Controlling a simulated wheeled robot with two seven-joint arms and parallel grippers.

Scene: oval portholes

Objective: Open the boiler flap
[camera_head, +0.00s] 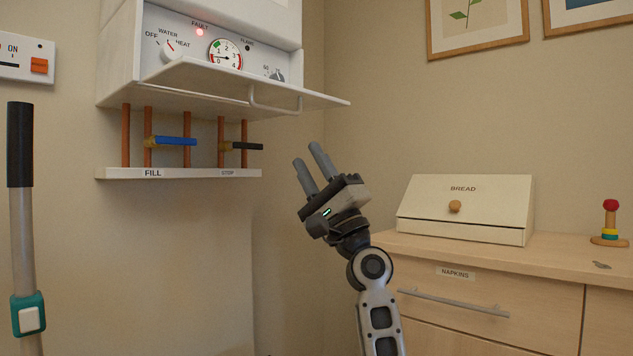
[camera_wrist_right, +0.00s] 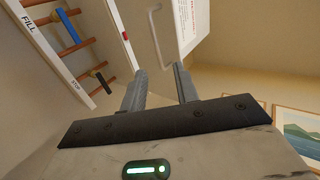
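The boiler (camera_head: 205,15) hangs on the wall at the upper left in the head view. Its white flap (camera_head: 215,80) is swung down and sticks out about level below the dial panel, which is exposed. The flap's bar handle (camera_head: 275,107) hangs from it near its right part; it also shows in the wrist view (camera_wrist_right: 154,38). My right gripper (camera_head: 306,156) is open and empty, below and to the right of the flap, apart from the handle. In the wrist view its two fingers (camera_wrist_right: 161,85) stand apart with nothing between them. My left gripper is out of view.
Copper pipes with a blue lever (camera_head: 175,141) and a black lever (camera_head: 247,146) are under the boiler, above a FILL/STOP ledge (camera_head: 190,173). A bread box (camera_head: 465,205) stands on the drawer cabinet (camera_head: 480,270) at right. A grey pole (camera_head: 22,240) stands at left.

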